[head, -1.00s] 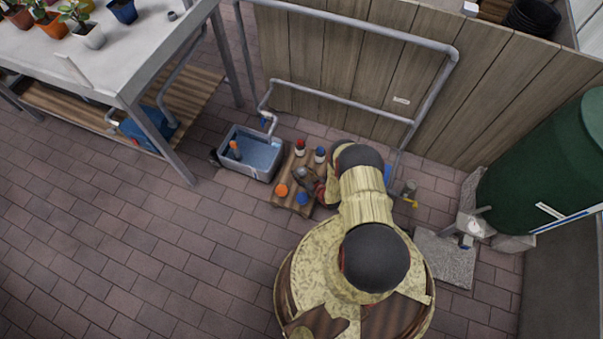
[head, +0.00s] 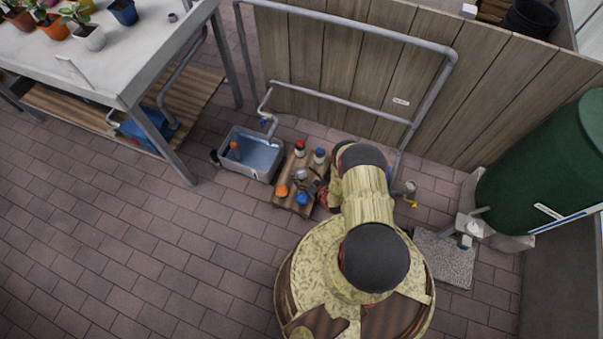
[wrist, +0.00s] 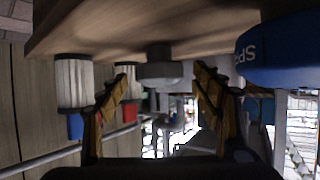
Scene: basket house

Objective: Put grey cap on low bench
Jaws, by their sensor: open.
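The low bench (head: 281,199) is a small wooden stand on the paving, left of my arm. A small grey piece, apparently the grey cap (head: 301,174), stands on it among the coloured items. In the wrist view, which looks upside down, the grey cap (wrist: 162,74) sits against the bench top (wrist: 215,22), ahead of and between my fingers. My gripper (wrist: 160,88) is open, with a gap on each side of the cap and nothing held. In the head view my arm hides most of the gripper.
A red-topped bottle (head: 300,149), a blue-topped bottle (head: 320,155), an orange item (head: 281,191) and a blue item (head: 302,198) stand on the bench. A water tub (head: 247,160) is left. A pipe rail and wooden fence rise behind. Paving at front left is clear.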

